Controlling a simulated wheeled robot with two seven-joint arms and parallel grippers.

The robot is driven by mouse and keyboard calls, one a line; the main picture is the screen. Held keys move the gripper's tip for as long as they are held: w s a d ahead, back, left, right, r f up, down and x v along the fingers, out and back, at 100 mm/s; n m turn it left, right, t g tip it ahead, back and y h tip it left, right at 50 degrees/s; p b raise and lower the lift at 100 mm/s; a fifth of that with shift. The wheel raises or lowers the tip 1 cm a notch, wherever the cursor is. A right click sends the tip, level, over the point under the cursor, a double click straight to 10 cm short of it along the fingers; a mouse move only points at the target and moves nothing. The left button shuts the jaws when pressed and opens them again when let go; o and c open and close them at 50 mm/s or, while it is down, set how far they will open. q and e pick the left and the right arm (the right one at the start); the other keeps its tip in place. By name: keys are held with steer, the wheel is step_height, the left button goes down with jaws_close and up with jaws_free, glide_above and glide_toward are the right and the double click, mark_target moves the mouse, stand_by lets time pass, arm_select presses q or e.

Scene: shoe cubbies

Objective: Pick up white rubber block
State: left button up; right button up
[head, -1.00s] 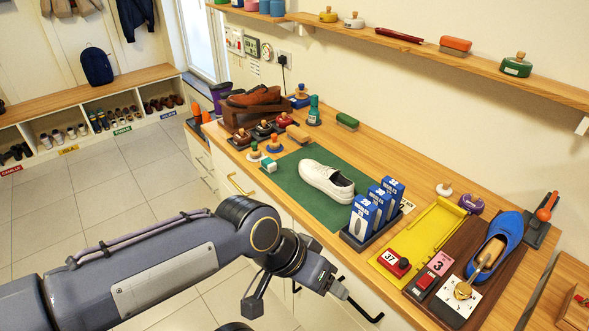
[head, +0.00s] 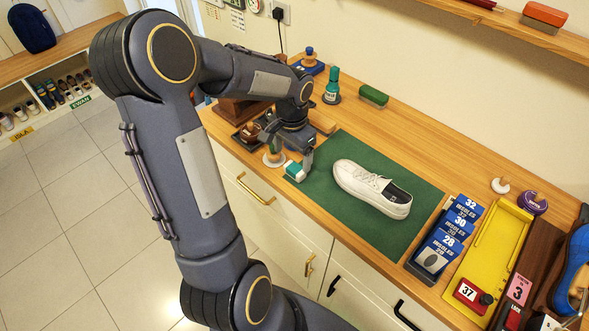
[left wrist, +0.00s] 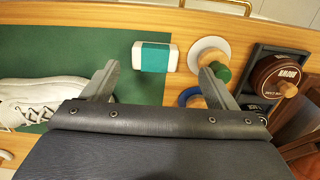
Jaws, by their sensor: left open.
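The white rubber block (head: 295,171) has a teal sleeve around its middle. It sits at the left front corner of the green mat (head: 415,185), near the bench's front edge. It also shows in the left wrist view (left wrist: 154,57), just beyond the gap between my fingers. My left gripper (head: 288,150) is open and empty, close above and behind the block in the head view. In the left wrist view its fingers (left wrist: 158,73) are spread wider than the block. My right gripper is not in view.
A white shoe (head: 372,188) lies on the mat to the right of the block. A round white-based knob with a green top (left wrist: 212,60) stands close beside the block. Polish tins in a dark tray (left wrist: 272,75) are further along. Insole boxes (head: 447,235) stand right of the mat.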

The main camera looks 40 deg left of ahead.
mark_target(293, 169)
arm_select(q)
steer(key=f, duration=0.4)
steer(key=shift+s+d+f, duration=0.15)
steer(key=shift+d+f, duration=0.05)
steer(key=shift+d, duration=0.1)
steer(key=shift+c, duration=0.3)
steer(key=c, duration=1)
steer(key=shift+r, duration=0.1)
steer(key=shift+r, duration=0.4)
step_height(293, 169, up, 2)
steer(key=shift+r, duration=0.2)
steer(key=s+d+r, duration=0.2)
steer(key=d+r, duration=0.1)
steer(key=d, duration=0.1)
steer(key=s+d+r+b, duration=0.1)
steer(key=s+d+r, duration=0.1)
steer(key=d+r, duration=0.1)
steer(key=s+d+r+b, duration=0.1)
steer(key=s+d+r, duration=0.1)
steer(key=d, duration=0.3)
steer(key=shift+s+d+r, duration=0.15)
steer(key=shift+r, duration=0.3)
steer(key=shift+s+d+r, duration=0.1)
steer(key=shift+s+r, duration=0.05)
steer(key=shift+r, duration=0.25)
